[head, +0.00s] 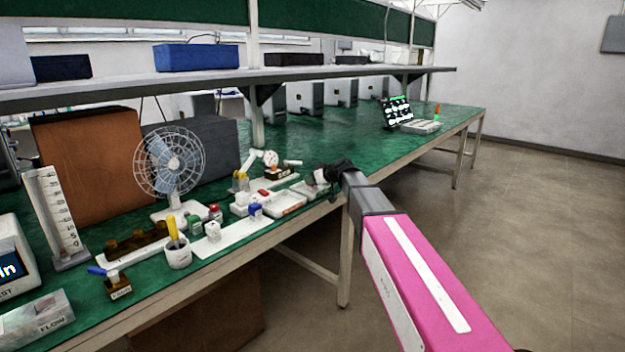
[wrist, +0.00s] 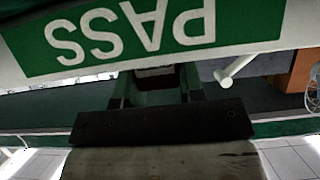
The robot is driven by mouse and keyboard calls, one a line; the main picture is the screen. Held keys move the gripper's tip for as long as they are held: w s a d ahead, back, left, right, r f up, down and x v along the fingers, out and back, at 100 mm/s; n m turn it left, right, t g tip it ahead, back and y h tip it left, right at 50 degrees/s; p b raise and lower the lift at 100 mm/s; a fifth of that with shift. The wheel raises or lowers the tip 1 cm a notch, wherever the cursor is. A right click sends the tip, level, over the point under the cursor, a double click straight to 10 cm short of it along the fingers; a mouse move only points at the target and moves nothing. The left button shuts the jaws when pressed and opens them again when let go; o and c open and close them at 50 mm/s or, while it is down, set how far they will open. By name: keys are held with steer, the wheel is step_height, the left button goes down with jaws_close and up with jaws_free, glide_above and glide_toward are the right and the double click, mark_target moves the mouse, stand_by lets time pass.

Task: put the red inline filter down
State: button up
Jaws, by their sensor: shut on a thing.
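My gripper (head: 328,175) is above the green bench, near its front edge, at the end of my pink arm. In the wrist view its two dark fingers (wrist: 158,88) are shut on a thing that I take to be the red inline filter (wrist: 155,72). Only a small dark, brownish part of it shows between the fingertips, so its red colour is hard to make out. A white board with a green PASS label (wrist: 130,30) appears upside down just beyond the fingertips. I cannot tell whether the held thing touches a surface.
White trays (head: 287,205) lie left of my gripper. A fan (head: 168,165), a cup with a yellow-handled tool (head: 178,256) and small fittings crowd the left bench. A shelf (head: 200,85) hangs above. The bench (head: 350,140) behind my gripper is mostly clear.

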steer(key=o, duration=0.9)
steer(key=shift+f, duration=0.1)
steer(key=shift+o, duration=0.2)
steer(key=v, duration=1.2)
steer(key=s+d+f+m+g+h, duration=0.2)
steer(key=s+d+f, duration=0.3)
steer(key=s+f, duration=0.4)
steer(key=s+d+f+m+g+h, duration=0.3)
steer(key=s+d+f+m+h, duration=0.1)
steer(key=s+f, duration=0.6)
steer(key=s+d+f+m+g+h, duration=0.2)
steer(key=s+d+f+m+h, duration=0.2)
steer(key=f, duration=0.9)
steer(key=s+d, duration=0.3)
steer(key=s, duration=0.2)
steer(key=shift+s+d+g, duration=0.25)
steer(key=shift+g, duration=0.15)
